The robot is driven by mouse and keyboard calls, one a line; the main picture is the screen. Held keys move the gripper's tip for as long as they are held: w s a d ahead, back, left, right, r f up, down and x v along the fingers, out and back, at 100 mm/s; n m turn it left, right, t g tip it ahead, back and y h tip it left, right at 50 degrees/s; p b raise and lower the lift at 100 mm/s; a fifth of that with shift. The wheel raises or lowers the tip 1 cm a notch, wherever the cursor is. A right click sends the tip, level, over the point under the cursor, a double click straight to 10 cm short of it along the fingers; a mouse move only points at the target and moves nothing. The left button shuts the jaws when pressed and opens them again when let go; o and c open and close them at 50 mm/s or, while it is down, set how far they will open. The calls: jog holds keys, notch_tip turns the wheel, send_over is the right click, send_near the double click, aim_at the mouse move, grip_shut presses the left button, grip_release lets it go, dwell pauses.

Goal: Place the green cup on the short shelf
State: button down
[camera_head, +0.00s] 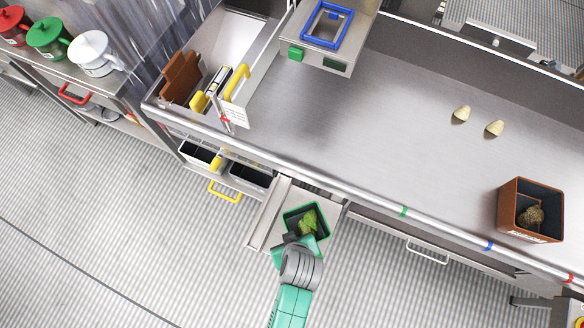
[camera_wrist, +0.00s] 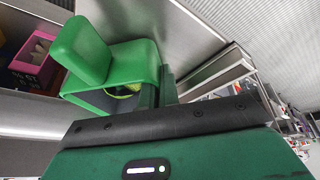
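The green cup (camera_head: 324,232) is a square, green-rimmed container with green leaves inside. It is over a short metal shelf (camera_head: 265,225) that juts out below the counter; I cannot tell whether it rests on it. My gripper (camera_head: 291,240) is at the cup's near left edge, touching or almost touching it. In the wrist view the bright green cup (camera_wrist: 142,58) fills the space just ahead of my gripper, with a rounded upright green part (camera_wrist: 80,50) at its left. The fingertips are mostly hidden, so their grip is unclear.
The counter's front rail (camera_head: 330,178) runs just behind the cup. A brown square container (camera_head: 513,207) stands on the counter at right. Yellow-handled drawers (camera_head: 225,190) are left of the shelf. A blue-framed scale-like device (camera_head: 315,48) is at the back. The counter's middle is clear.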

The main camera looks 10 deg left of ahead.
jog(key=shift+f, duration=0.1)
jog(key=c, duration=1.6)
grip_release()
jog(key=shift+c, duration=0.2)
jog(key=p+v, duration=0.2)
jog(key=v, duration=1)
